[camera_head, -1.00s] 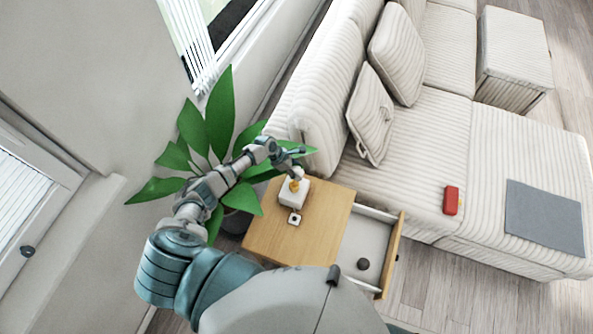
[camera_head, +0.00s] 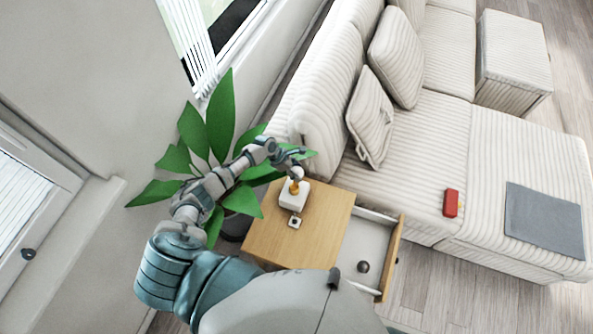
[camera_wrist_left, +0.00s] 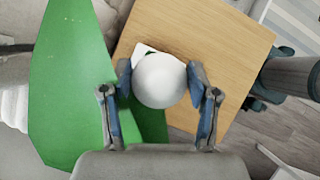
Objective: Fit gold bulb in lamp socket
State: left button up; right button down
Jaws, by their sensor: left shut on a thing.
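A small gold part (camera_head: 295,187) shows at the top of the white block-shaped lamp base (camera_head: 292,199) on the wooden side table. My left gripper (camera_head: 299,174) is directly above it, pointing down. In the left wrist view, a round white bulb (camera_wrist_left: 160,82) sits between the two blue-lined fingers of this gripper (camera_wrist_left: 160,76), shut on it. The bulb hides most of the lamp base in that view; only a white corner shows behind it. I cannot tell whether the gold part is seated in the socket or just above it. My right gripper is out of view.
The side table (camera_head: 320,215) has an open drawer (camera_head: 372,240) with a dark round thing (camera_head: 363,267) inside. A small white square piece (camera_head: 295,221) lies by the lamp base. A leafy plant (camera_head: 222,115) is beside my left arm. A sofa (camera_head: 420,140) stands beyond.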

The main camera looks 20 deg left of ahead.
pick_arm(q)
jog(key=shift+a, duration=0.15)
jog(key=shift+a, duration=0.3)
dwell(1.0)
jog(key=shift+f, duration=0.15)
jog(key=shift+f+b, duration=0.3)
jog(key=shift+f, duration=0.05)
jog(key=shift+f, duration=0.3)
jog(key=shift+f+b, duration=2.7)
jog(key=shift+f, duration=1.25)
jog(key=o, duration=1.3)
jog(key=shift+c, duration=0.2)
